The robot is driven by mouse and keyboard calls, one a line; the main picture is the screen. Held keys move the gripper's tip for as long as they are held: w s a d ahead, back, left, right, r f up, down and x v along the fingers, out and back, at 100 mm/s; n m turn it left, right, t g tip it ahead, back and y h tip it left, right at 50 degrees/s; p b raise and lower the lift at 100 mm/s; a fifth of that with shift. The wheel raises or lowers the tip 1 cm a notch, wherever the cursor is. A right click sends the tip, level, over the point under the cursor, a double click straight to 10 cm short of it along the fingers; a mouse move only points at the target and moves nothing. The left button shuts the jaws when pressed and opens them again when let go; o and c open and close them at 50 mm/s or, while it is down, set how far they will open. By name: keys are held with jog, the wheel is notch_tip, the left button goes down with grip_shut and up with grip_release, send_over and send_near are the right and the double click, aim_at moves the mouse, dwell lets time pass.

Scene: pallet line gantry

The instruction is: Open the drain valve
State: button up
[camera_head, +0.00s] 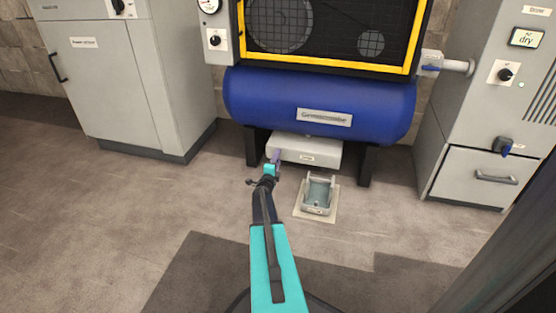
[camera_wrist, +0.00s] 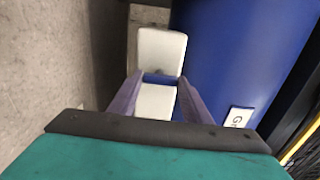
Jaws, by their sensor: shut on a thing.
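My gripper (camera_head: 273,166) reaches to the left end of a pale grey labelled box (camera_head: 312,151) under the blue tank. In the wrist view, its two purple fingers (camera_wrist: 158,88) are shut on a small blue piece (camera_wrist: 159,78), which I take to be the drain valve handle. White parts lie just beyond the fingertips and between the fingers. In the head view my gripper hides the handle, and how far it is turned cannot be told.
The blue tank (camera_head: 250,98) stands on dark legs close above my gripper and also fills the wrist view's right (camera_wrist: 235,55). A small metal tray (camera_head: 318,196) sits on the floor at right. Grey cabinets (camera_head: 110,90) stand left and right (camera_head: 468,125). The front floor is open.

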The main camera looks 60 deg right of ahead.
jog(key=shift+w+a, duration=0.15)
jog(key=shift+w, duration=0.2)
jog(key=o, duration=1)
jog(key=shift+o, duration=0.2)
jog(key=shift+s, duration=0.15)
jog(key=shift+s, duration=0.1)
jog(key=shift+s, duration=0.1)
jog(key=p+v, duration=0.5)
jog(key=v, duration=0.8)
jog(key=shift+a, duration=0.3)
